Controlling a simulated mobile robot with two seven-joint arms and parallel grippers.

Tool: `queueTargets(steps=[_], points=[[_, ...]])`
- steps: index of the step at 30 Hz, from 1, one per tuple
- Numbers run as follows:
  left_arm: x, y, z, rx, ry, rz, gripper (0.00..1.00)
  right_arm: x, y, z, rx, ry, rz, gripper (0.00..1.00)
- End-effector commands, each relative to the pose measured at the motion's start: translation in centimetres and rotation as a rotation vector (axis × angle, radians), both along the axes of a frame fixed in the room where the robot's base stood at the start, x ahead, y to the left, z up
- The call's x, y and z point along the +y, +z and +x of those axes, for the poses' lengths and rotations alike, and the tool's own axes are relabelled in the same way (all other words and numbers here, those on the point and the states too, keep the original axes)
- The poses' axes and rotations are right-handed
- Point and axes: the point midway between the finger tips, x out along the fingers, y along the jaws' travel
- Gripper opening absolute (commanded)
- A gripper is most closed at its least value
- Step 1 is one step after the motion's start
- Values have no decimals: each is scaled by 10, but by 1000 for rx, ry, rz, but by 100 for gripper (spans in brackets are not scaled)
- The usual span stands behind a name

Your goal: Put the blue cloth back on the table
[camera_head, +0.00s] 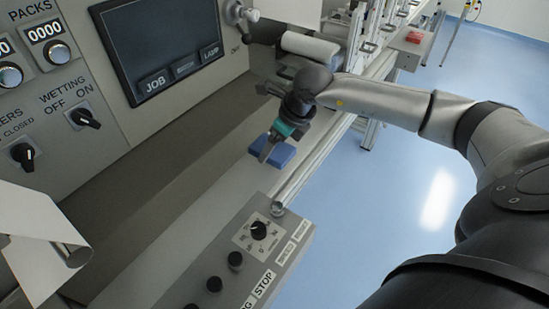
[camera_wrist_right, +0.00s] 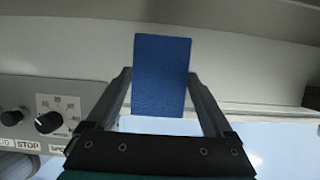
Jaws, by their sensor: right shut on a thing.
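The blue cloth (camera_head: 285,154) is a folded, block-like piece at the middle of the head view, over the grey ledge in front of the machine panel. My right gripper (camera_head: 268,148) reaches in from the right and is shut on it. In the right wrist view the cloth (camera_wrist_right: 162,75) stands between the two fingers of the gripper (camera_wrist_right: 160,92). I cannot tell whether the cloth touches the ledge below. My left gripper is not in view.
A control box (camera_head: 215,262) with knobs and a STOP label stands at the ledge's near end. The machine panel with its screen (camera_head: 160,45) rises on the left. A white roll (camera_head: 308,47) lies behind my gripper. The blue floor (camera_head: 345,215) on the right is clear.

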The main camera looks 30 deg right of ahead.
Motion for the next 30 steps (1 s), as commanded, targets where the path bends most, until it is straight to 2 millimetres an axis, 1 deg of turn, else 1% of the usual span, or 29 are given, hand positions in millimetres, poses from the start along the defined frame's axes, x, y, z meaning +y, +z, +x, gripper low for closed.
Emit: queueTargets(steps=[4,9,11,18,23,24,27,30], points=[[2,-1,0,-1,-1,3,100,0,-11,-1,2,0,-1,42],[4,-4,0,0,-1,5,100,0,-38,0,2,-1,1,42],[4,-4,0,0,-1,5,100,0,-44,0,2,0,-1,42],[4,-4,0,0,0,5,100,0,-44,0,-1,1,-1,42],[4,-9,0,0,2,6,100,0,-49,0,0,1,-1,42],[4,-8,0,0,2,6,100,0,-48,0,0,1,-1,91],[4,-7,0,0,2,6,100,0,-48,0,0,1,0,100],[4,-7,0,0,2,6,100,0,-48,0,1,1,-1,100]])
